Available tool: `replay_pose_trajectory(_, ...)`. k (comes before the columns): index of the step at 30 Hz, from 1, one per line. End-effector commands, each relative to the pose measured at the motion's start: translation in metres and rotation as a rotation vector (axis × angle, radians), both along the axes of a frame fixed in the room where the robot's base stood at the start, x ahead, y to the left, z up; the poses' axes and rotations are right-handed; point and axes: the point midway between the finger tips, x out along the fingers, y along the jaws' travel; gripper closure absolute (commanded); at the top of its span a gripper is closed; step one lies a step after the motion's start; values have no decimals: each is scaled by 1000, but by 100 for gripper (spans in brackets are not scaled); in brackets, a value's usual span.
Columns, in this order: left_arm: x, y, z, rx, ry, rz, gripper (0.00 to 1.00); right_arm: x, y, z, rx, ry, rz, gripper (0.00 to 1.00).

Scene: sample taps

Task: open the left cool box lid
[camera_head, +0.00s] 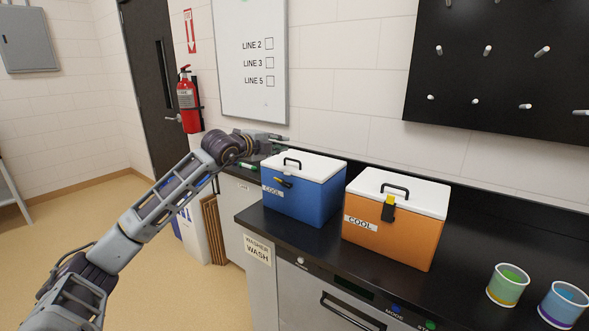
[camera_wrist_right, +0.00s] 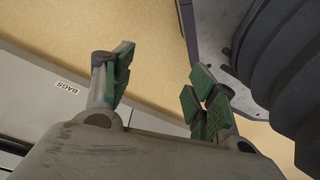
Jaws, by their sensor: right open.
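The left cool box (camera_head: 300,205) is blue, labelled COOL, and stands on the dark counter. Its white lid (camera_head: 318,166) lies flat and shut, with a black handle (camera_head: 292,160) on top. Its black and yellow front latch (camera_head: 283,183) lies sideways. My right gripper (camera_wrist_right: 160,88) is open and empty in the right wrist view, with green pads, away from the boxes.
An orange cool box (camera_head: 385,238) with a shut white lid and upright latch stands close on the right. Two cups (camera_head: 507,285) (camera_head: 563,303) stand at the counter's right. A whiteboard (camera_head: 251,60) hangs behind.

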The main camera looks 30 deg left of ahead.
Motion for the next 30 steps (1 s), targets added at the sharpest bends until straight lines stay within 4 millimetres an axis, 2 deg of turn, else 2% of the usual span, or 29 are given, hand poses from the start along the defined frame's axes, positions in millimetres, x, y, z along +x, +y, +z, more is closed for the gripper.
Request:
replay_pose_trajectory(1,0,0,-10,0,0,0,83,5,1,-4,1,-4,0,42)
replay_pose_trajectory(3,0,0,-17,-1,0,0,83,11,3,-3,2,-7,0,42)
replay_pose_trajectory(18,0,0,-61,-1,0,0,83,45,12,9,10,-25,0,42)
replay_pose_trajectory(30,0,0,-72,-1,0,0,83,53,14,17,13,-28,0,42)
